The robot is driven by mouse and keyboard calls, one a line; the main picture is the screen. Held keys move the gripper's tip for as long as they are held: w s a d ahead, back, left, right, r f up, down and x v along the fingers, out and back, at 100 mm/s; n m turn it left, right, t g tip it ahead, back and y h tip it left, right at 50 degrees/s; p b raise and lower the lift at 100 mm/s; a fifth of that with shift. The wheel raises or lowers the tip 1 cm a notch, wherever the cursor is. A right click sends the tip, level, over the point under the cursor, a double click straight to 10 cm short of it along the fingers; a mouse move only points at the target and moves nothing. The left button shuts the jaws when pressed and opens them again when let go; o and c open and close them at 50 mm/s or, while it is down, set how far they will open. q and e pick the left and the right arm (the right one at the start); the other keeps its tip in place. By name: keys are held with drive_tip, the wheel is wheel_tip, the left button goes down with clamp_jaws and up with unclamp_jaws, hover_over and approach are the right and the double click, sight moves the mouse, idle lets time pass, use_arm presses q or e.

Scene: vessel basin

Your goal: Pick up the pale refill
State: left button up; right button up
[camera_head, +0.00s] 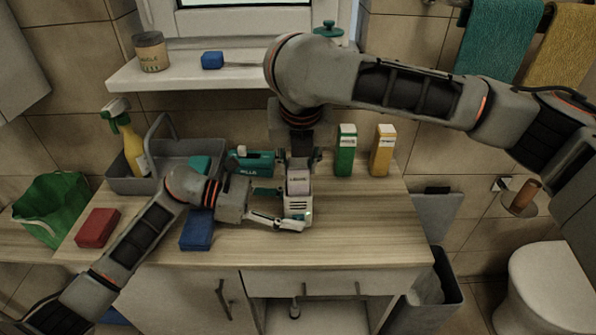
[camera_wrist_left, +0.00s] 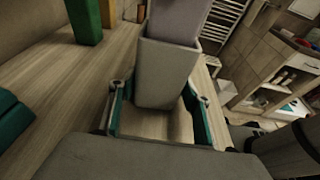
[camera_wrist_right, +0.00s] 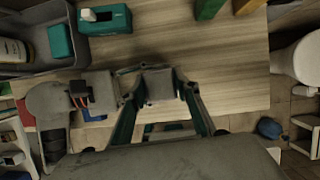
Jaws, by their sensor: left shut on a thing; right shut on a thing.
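The pale lavender refill (camera_head: 298,183) stands upright on the counter's right half, its lower part inside the open top of a white holder (camera_head: 298,207). My right gripper (camera_head: 300,163) comes from above and is shut on the refill's upper part. In the right wrist view, the refill's top (camera_wrist_right: 160,85) lies between the fingers. My left gripper (camera_head: 284,208) comes from the left and is shut around the holder. In the left wrist view, the holder (camera_wrist_left: 164,75) is between the fingers and the refill (camera_wrist_left: 180,20) rises from it. The refill's bottom is hidden.
A green carton (camera_head: 345,150) and a yellow carton (camera_head: 383,150) stand at the right. A teal box (camera_head: 252,163) is behind my left gripper. A grey caddy (camera_head: 130,185), red sponge (camera_head: 97,228) and blue sponge (camera_head: 197,231) are left. The right front counter (camera_head: 370,235) is clear.

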wheel_tip(320, 180, up, 17)
drive_tip(key=shift+r, duration=0.2)
use_arm(q)
drive_tip(key=o, duration=0.9)
drive_tip(key=shift+a, duration=0.1)
